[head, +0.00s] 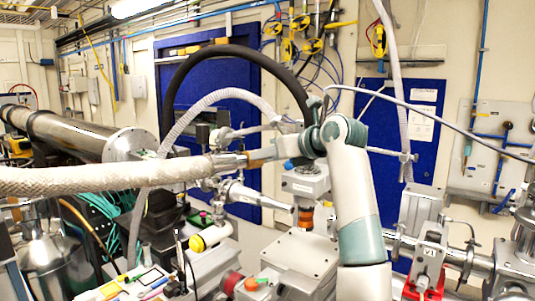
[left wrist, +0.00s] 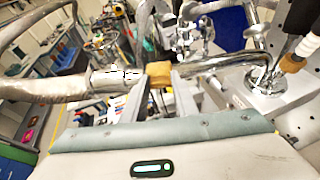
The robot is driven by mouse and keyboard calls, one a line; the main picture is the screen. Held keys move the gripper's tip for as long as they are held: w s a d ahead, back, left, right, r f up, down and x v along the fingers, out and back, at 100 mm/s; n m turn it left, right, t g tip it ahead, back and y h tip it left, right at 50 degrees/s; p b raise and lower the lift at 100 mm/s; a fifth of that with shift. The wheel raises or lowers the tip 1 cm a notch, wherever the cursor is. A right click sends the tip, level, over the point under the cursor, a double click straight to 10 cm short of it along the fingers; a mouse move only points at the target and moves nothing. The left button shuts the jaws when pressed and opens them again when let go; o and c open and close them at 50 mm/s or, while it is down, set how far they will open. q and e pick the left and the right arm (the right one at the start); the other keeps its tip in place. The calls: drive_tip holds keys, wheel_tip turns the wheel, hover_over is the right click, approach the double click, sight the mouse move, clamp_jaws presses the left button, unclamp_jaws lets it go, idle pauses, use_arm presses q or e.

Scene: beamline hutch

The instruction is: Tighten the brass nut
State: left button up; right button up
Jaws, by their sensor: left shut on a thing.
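The brass nut (left wrist: 158,73) sits between the two fingers of my left gripper (left wrist: 157,88) in the left wrist view. The fingers close on it from both sides. A braided hose (left wrist: 45,87) with a bright metal collar (left wrist: 108,79) comes to the nut from the left. A shiny metal pipe (left wrist: 220,64) runs from its right. In the head view my left gripper (head: 249,157) is at the end of the pale braided hose (head: 100,178), and the nut is mostly hidden there. My right gripper is in neither view.
A large steel cylinder (head: 75,133) lies at the left. A thick black hose (head: 240,53) arches above my left gripper. A flanged fitting (left wrist: 265,85) stands right of the nut. Blue panels (head: 220,80) and wall cables are behind. Equipment crowds the bench below.

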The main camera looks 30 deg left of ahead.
use_arm(q)
drive_tip(key=shift+w+a+r+g+h+p, duration=0.1)
drive_tip(key=shift+a+r+g+h+p, duration=0.2)
drive_tip(key=shift+r+h+p, duration=0.35)
drive_tip(key=shift+f, duration=0.15)
drive_tip(key=o, duration=1.1)
drive_tip(key=shift+c, duration=0.2)
drive_tip(key=shift+d+b, duration=0.1)
drive_tip(key=shift+b, duration=0.2)
drive_tip(key=b+v, duration=0.7)
drive_tip(key=v, duration=1)
drive_tip(key=shift+r, duration=0.35)
